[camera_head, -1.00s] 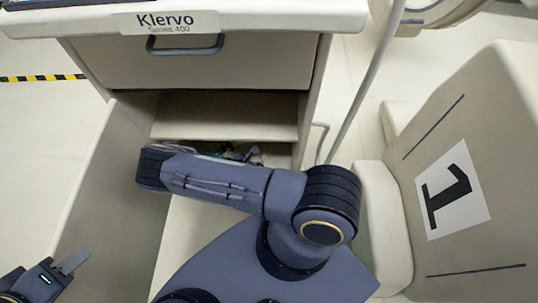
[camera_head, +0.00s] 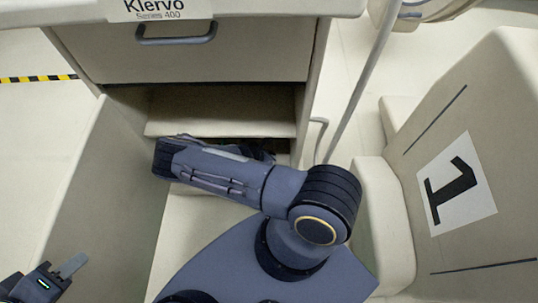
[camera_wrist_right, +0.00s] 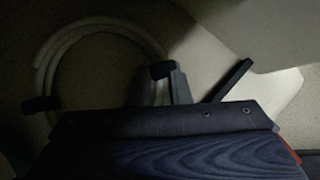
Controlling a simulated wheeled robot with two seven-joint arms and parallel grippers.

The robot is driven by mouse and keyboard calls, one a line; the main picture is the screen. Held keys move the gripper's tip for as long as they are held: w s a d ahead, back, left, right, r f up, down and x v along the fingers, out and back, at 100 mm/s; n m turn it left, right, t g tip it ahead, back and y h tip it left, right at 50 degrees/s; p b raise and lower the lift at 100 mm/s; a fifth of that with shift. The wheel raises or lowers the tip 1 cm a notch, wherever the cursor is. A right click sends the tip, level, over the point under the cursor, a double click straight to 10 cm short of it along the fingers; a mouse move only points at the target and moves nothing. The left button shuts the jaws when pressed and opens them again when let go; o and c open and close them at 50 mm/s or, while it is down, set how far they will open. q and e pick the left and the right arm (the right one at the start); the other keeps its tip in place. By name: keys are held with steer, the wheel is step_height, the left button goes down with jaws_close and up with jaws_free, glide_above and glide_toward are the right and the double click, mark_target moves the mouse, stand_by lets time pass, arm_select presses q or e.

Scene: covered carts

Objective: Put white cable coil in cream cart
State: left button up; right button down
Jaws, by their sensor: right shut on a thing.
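The cream cart (camera_head: 240,62) has a drawer above and an open lower compartment, with its door panel (camera_head: 88,195) swung out at the left. My right arm reaches into this compartment in the head view, and its gripper is hidden there behind the forearm. In the right wrist view the white cable coil (camera_wrist_right: 88,26) curves across the upper left, with a dark tie on its left side. My right gripper (camera_wrist_right: 165,88) is shut on the coil at its right side. My left gripper (camera_head: 65,272) is at the lower left; whether its jaws are apart is unclear.
A cream unit marked 1 (camera_head: 458,185) stands close on the right. A grey pole (camera_head: 362,85) rises between it and the cart. A shelf (camera_head: 225,115) lies under the drawer. Open floor shows at the far left.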

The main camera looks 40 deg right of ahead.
steer(key=shift+f, duration=0.15)
steer(key=c, duration=1.3)
jaws_free()
steer(key=shift+a+r, duration=0.15)
steer(key=shift+r, duration=0.35)
steer(key=p+v, duration=0.2)
steer(key=v, duration=0.3)
steer(key=shift+a+r, duration=0.1)
steer(key=a, duration=0.3)
steer(key=s+a, duration=0.1)
steer(key=a, duration=0.3)
steer(key=a+f+p, duration=0.1)
steer(key=a, duration=0.3)
steer(key=shift+s+a, duration=0.15)
steer(key=shift+a, duration=0.05)
